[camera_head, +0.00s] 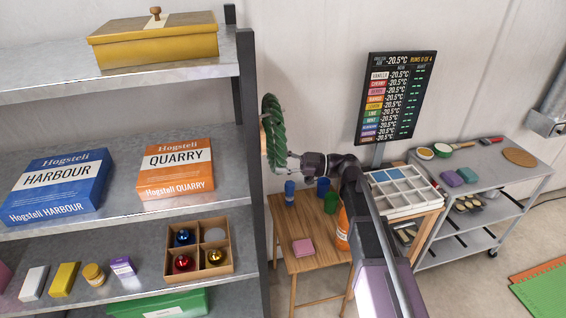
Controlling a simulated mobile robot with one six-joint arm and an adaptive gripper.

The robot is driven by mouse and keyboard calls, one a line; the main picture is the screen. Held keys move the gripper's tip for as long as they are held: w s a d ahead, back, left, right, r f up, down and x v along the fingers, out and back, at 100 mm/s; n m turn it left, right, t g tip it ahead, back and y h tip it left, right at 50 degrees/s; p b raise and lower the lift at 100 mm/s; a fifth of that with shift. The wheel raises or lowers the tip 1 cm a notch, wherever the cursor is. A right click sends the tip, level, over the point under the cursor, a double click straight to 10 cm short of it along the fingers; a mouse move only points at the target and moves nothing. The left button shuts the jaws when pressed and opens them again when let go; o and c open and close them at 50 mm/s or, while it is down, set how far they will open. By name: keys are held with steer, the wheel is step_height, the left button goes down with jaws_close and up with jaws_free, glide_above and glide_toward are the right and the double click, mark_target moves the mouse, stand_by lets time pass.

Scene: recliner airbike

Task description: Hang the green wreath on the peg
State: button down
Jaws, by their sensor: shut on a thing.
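The green wreath (273,131) is seen nearly edge-on, upright, beside the dark post of the shelf unit. My gripper (287,162) is shut on its lower right part and holds it above the wooden table. A small tan piece (262,138) shows at the wreath's left edge, next to the shelf post; I cannot tell whether it is the peg. The wreath hides most of what lies behind it, and I cannot tell whether it touches the post or hangs around anything.
The shelf unit (248,95) at left holds boxes and an ornament tray (199,247). Below my arm, a wooden table (285,215) bears cups, a pink block and an orange bottle (342,228). A display board (402,98) and metal cart (480,180) stand right.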

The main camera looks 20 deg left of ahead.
steer(key=shift+f, duration=0.2)
stand_by(0.6)
steer(key=shift+c, duration=0.5)
jaws_free()
steer(key=shift+d+f, duration=0.1)
steer(key=shift+d, duration=0.15)
steer(key=s+d+f+m+t+h, duration=0.2)
steer(key=d+f+m+h, duration=0.3)
steer(key=d+f+m, duration=0.3)
steer(key=s+d+f+m+t+h, duration=0.1)
steer(key=d+f+m+t+h, duration=0.25)
steer(key=d+f+m, duration=0.4)
steer(key=s+d+f+m+h, duration=0.2)
steer(key=d+m+h, duration=0.3)
steer(key=d, duration=0.6)
steer(key=s+d+f+m+h, duration=0.2)
steer(key=s+d+m+h, duration=0.1)
steer(key=d, duration=0.8)
steer(key=m+h, duration=0.1)
steer(key=m, duration=0.1)
steer(key=shift+s+d+f+m+h, duration=0.3)
steer(key=shift+s+f+m+h, duration=0.05)
steer(key=shift+s, duration=0.05)
